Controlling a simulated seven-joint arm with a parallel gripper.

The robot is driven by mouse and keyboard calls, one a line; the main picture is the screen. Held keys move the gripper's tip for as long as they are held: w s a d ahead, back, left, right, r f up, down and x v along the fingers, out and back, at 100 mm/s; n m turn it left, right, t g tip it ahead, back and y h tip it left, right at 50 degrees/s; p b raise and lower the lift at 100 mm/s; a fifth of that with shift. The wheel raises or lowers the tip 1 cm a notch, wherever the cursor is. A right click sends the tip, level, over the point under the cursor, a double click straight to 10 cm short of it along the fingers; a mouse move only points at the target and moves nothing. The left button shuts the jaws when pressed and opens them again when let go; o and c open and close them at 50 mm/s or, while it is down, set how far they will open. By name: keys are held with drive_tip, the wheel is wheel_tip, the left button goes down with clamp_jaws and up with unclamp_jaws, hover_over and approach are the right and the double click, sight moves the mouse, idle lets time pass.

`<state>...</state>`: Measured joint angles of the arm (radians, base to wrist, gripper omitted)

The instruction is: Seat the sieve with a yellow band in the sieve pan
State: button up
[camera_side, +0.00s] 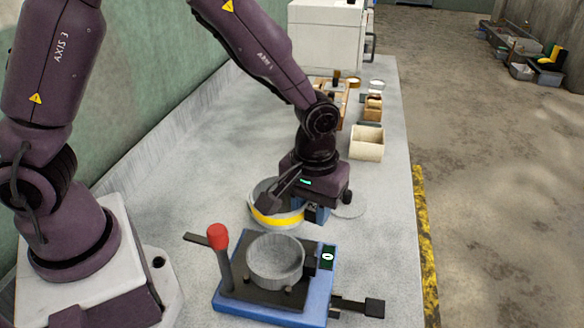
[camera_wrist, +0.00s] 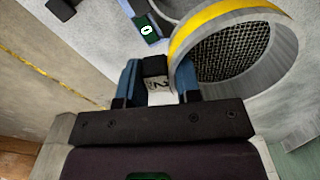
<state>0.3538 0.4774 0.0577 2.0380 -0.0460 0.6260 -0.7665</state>
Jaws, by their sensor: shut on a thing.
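The sieve with a yellow band (camera_side: 278,219) is a round metal ring, just behind the blue-based device in the side view. Its mesh shows in the wrist view (camera_wrist: 232,52), where the ring looks tilted to the camera. My gripper (camera_wrist: 158,66) is shut on the dark grip block with a white "2" tag (camera_wrist: 158,83) beside the ring, a blue finger on each side. In the side view my wrist hides part of the sieve. Whether it touches the bench I cannot tell. The sieve pan (camera_side: 274,268) is a grey round cup on the device, in front of the sieve.
The blue device (camera_side: 265,311) has a red-knobbed lever (camera_side: 218,240) at left and a display reading 0 (camera_side: 328,257). A flat round disc (camera_side: 348,205) lies right of my gripper. A cream box (camera_side: 367,144) and wooden holders stand farther back. The bench's right edge is near.

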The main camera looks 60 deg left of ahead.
sight(309, 261)
drive_tip(key=s+d, duration=0.1)
drive_tip(key=s+d+n, duration=0.1)
drive_tip(key=d, duration=0.1)
drive_tip(key=shift+s+f+n, duration=0.15)
drive_tip(key=shift+f+n, duration=0.05)
drive_tip(key=shift+n, duration=0.8)
drive_tip(key=shift+f, duration=1.95)
drive_tip(key=shift+f, duration=0.85)
drive_tip(key=o, duration=1.4)
drive_tip(key=shift+r, duration=0.1)
drive_tip(key=shift+r, duration=3.4)
